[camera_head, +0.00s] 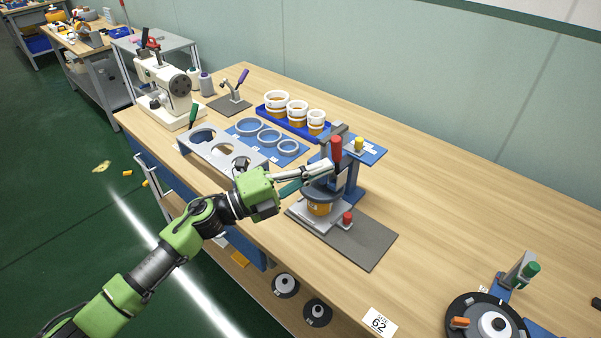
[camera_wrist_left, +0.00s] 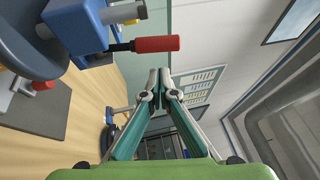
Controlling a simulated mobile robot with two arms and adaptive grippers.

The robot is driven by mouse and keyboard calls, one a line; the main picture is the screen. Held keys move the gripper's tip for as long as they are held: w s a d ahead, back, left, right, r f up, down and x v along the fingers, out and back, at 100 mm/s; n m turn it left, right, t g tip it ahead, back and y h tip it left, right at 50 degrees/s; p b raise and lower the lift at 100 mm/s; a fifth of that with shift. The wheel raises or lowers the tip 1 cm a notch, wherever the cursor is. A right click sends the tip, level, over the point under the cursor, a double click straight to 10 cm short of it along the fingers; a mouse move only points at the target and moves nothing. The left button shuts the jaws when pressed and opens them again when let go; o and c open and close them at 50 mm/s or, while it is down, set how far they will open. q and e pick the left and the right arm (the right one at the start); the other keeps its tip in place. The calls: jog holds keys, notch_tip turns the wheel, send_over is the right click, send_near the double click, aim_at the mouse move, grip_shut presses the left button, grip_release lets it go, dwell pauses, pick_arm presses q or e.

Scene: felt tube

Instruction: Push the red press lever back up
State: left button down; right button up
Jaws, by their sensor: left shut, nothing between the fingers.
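The red press lever (camera_head: 335,148) has a red cylindrical grip and belongs to the press that stands on a grey plate on the bench. In the left wrist view the red grip (camera_wrist_left: 156,44) lies just above my fingertips in the picture, at the end of a dark rod from a blue block. My left gripper (camera_head: 330,169) is shut and empty, its tips close below the red grip in the head view. I cannot tell whether they touch. Its closed tips also show in the left wrist view (camera_wrist_left: 160,76). My right gripper is not in view.
An orange cup (camera_head: 319,208) sits under the press head, with a red knob (camera_head: 347,218) beside it. A grey holed rack (camera_head: 214,146), a blue tray (camera_head: 263,112) with white-rimmed cups and a sewing machine (camera_head: 165,92) stand farther left. The bench to the right is mostly clear.

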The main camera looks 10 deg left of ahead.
aim_at(332, 148)
pick_arm(q)
jog(key=shift+w+d+r, duration=0.1)
jog(key=shift+w+d, duration=0.05)
jog(key=shift+w, duration=0.45)
jog(key=shift+w+d+r, duration=0.1)
jog(key=shift+w+d, duration=0.05)
jog(key=shift+w, duration=0.45)
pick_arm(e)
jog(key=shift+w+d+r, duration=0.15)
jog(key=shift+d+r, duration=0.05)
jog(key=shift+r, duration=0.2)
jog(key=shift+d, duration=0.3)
pick_arm(q)
jog(key=shift+w+d+r, duration=0.45)
jog(key=shift+w+d, duration=0.1)
jog(key=shift+w, duration=0.2)
jog(key=shift+w+d+r, duration=0.4)
jog(key=shift+w+d, duration=0.1)
jog(key=shift+w, duration=0.25)
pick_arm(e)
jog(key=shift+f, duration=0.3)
pick_arm(q)
jog(key=shift+s, duration=0.1)
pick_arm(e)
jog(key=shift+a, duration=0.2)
pick_arm(q)
jog(key=shift+a, duration=0.1)
